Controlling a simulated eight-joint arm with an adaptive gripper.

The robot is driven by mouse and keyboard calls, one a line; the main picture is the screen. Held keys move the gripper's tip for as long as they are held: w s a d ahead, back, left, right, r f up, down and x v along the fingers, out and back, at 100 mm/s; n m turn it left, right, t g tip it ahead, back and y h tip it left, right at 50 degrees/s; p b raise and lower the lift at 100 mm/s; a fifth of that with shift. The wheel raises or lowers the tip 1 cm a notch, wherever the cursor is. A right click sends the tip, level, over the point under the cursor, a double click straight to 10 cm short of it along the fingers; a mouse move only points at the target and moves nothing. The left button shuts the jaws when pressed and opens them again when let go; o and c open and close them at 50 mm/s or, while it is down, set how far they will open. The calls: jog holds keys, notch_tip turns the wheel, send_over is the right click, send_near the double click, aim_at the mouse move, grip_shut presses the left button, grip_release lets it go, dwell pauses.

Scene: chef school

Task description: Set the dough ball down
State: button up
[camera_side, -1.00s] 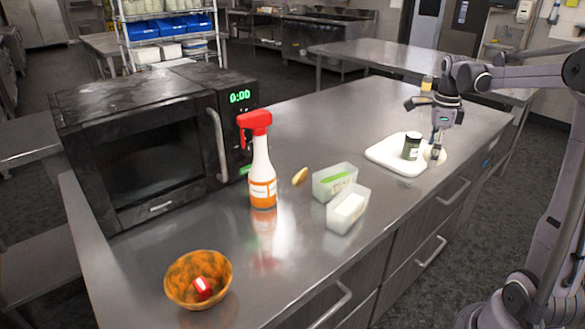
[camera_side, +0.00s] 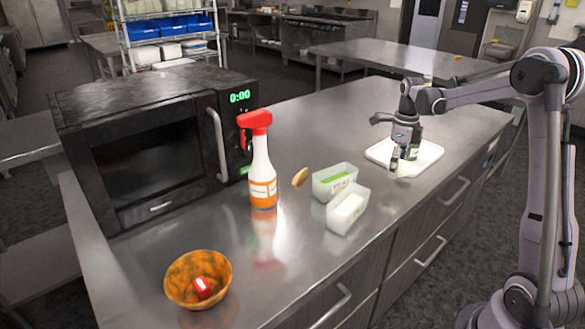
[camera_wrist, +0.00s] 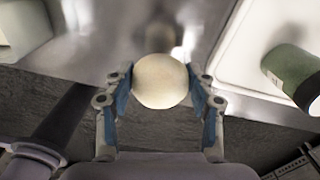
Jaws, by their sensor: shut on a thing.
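The dough ball (camera_wrist: 160,81) is a pale cream sphere, held between the two blue-padded fingers of my gripper (camera_wrist: 162,88) in the wrist view. In the side view my gripper (camera_side: 396,168) points down at the front left part of the white tray (camera_side: 425,158), and the ball is hard to make out there. In the wrist view the ball appears left of the tray (camera_wrist: 245,65), over the steel counter near its front edge. I cannot tell its exact height. A dark green jar (camera_side: 414,152) stands on the tray, partly behind my gripper; it also shows in the wrist view (camera_wrist: 290,75).
A spray bottle (camera_side: 262,170), a microwave (camera_side: 150,145) and an orange bowl (camera_side: 198,280) are farther left. Counter (camera_side: 330,125) behind the tray is clear.

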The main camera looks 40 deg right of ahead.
aim_at(392, 186)
jog(key=shift+w+f, duration=0.1)
jog(key=shift+f, duration=2)
jog(key=shift+f, duration=0.1)
jog(key=o, duration=1.2)
